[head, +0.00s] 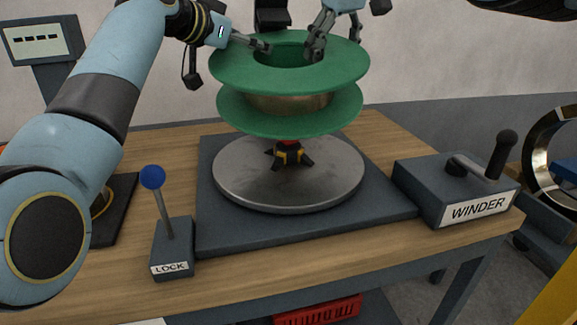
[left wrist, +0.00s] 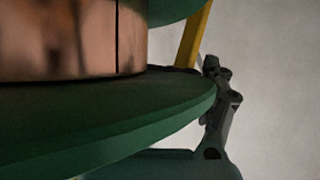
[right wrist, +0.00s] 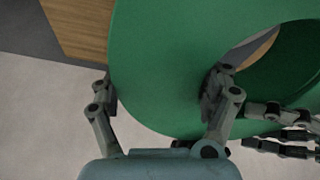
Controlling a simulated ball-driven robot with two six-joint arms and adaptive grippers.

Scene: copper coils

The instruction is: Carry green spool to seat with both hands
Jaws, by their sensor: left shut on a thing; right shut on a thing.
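The green spool (head: 235,68), with copper winding (head: 290,103) between its two flanges, is level above a round metal plate (head: 240,180). A black and yellow clawed hub (head: 290,155) stands at the plate's middle. The lower flange is apart from the plate; I cannot tell whether it touches the hub's top. My left gripper (head: 262,45) is shut on the spool's upper side at the left. My right gripper (head: 317,45) is shut on the upper flange's back right. In the right wrist view, the green flange (right wrist: 160,60) lies between the right fingers (right wrist: 160,100). The left wrist view shows the winding and one flange (left wrist: 120,115) closely.
A LOCK box (head: 172,250) with a blue-knobbed lever stands front left of the dark base (head: 300,233). A WINDER box (head: 455,190) with a black-knobbed lever stands at the right. Bare wooden tabletop shows along the front. A metal ring (head: 545,155) is beyond the right table edge.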

